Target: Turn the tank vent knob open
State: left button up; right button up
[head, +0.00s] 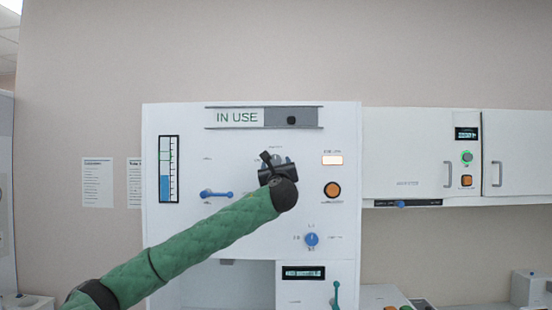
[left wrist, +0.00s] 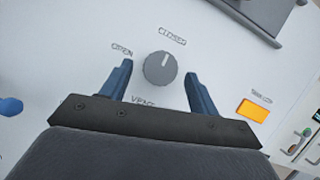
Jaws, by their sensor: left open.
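The vent knob (left wrist: 160,68) is a round grey dial on the white panel (head: 255,220), above the VENT label in the left wrist view. Its small light mark appears to point toward the CLOSED label (left wrist: 172,36); the OPEN label (left wrist: 122,50) is to the left. My left gripper (left wrist: 158,72) is open, with one blue finger on each side of the knob and visible gaps between. In the head view my left gripper (head: 272,162) is in front of the upper middle of the panel and hides the knob. My right gripper is not in view.
An orange lit indicator (left wrist: 253,110) is right of the gripper. A blue lever (head: 216,194), an orange round button (head: 332,189) and a blue dial (head: 312,239) sit around my arm. An IN USE slider sign (head: 237,118) is above.

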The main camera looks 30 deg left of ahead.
pick_arm(q)
jog(key=shift+w+a+r, duration=0.25)
jog(key=shift+w+a, duration=0.15)
jog(key=shift+w, duration=0.1)
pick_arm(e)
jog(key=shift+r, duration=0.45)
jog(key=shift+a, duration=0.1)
